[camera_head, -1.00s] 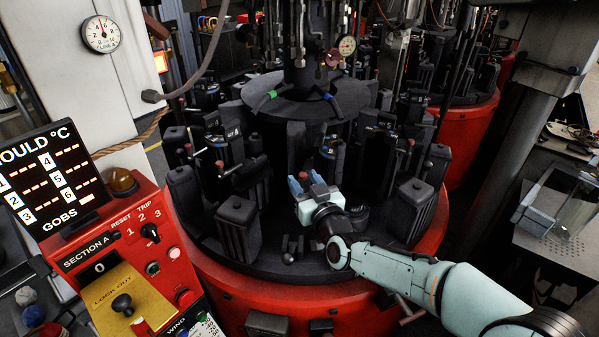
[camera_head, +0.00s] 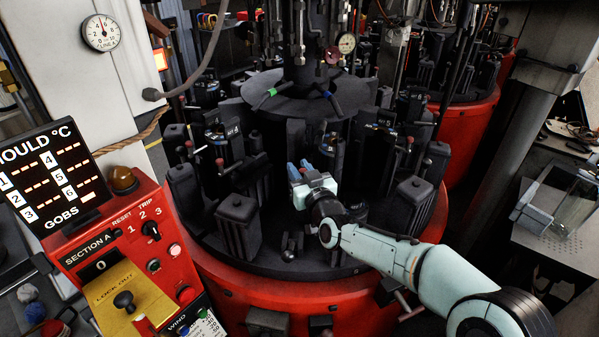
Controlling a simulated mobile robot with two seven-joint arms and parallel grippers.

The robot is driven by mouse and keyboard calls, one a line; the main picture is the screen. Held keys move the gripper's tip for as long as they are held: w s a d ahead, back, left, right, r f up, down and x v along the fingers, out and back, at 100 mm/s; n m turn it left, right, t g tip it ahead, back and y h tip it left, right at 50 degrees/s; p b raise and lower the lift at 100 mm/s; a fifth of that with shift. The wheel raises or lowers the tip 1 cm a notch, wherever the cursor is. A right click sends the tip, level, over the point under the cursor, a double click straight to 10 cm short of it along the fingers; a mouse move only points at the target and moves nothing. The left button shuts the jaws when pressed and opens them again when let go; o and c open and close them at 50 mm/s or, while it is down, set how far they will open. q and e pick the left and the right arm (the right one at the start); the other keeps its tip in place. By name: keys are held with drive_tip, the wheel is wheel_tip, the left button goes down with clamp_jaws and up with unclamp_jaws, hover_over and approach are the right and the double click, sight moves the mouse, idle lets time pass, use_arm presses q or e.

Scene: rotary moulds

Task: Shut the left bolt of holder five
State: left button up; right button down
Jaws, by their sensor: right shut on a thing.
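My right gripper (camera_head: 301,168) reaches in from the lower right, over the front of the round dark mould table (camera_head: 270,262). Its two blue fingertips point away from me, at the front middle holder, and are shut on a bolt there. I cannot read a number five on this holder. Another red-tipped handle (camera_head: 334,136) stands upright just behind and right of the fingers. My left gripper is not in view.
Dark ribbed mould blocks (camera_head: 239,222) stand left of my gripper, and another block (camera_head: 412,203) stands right. More red-tipped handles (camera_head: 220,163) stick up at the left holder. A red control box (camera_head: 130,240) stands at the lower left. A central column rises behind.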

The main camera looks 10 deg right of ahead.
drive_tip(key=shift+w+d+r, duration=0.1)
drive_tip(key=shift+w+d, duration=0.25)
drive_tip(key=shift+w, duration=0.2)
drive_tip(key=shift+w+d, duration=0.3)
drive_tip(key=shift+w, duration=0.25)
drive_tip(key=c, duration=1.1)
unclamp_jaws()
drive_tip(key=shift+o, duration=0.4)
drive_tip(key=shift+w, duration=0.2)
drive_tip(key=shift+s, duration=0.1)
drive_tip(key=s+d+b, duration=0.1)
drive_tip(key=s+b, duration=0.1)
drive_tip(key=s, duration=1.1)
drive_tip(key=shift+d, duration=0.4)
